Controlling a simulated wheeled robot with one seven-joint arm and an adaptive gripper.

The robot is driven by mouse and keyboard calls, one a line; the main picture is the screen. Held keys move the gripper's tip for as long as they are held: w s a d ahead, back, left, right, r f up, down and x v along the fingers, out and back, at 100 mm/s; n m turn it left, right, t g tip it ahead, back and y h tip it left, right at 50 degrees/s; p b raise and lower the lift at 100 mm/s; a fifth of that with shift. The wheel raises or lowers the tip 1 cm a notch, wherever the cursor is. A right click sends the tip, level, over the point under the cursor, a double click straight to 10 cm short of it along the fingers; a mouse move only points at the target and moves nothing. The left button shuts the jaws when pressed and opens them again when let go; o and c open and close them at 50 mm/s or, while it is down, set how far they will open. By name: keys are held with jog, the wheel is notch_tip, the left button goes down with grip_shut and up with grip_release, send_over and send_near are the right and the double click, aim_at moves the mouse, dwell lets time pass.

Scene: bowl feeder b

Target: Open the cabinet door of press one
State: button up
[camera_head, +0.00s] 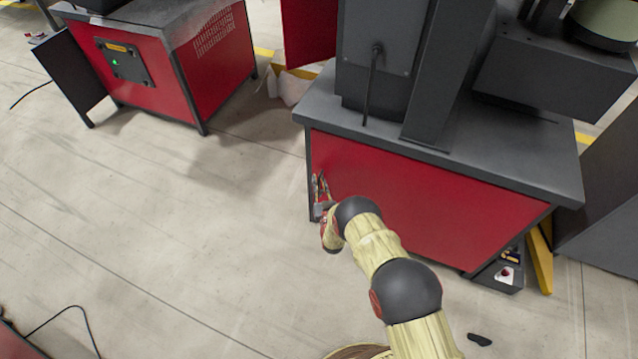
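A red cabinet (420,200) with a dark grey top stands right of centre and carries a dark machine (380,50). I cannot tell from any label whether this is press one. The red face towards me looks flat and closed, and no handle can be made out on it. My gripper (320,192) is at the left end of this red face, close against it. It is small, and my wrist partly hides it. I cannot tell whether it touches the panel, or whether its fingers are open or shut.
Another red cabinet (160,72) with a control panel stands at the upper left, a dark panel (68,75) jutting out at its left. A grey box (500,277) and a yellow post (540,258) are at the right. Floor left of my arm is clear; a cable lies at the lower left.

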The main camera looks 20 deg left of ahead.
jog(key=shift+c, duration=1.1)
grip_shut()
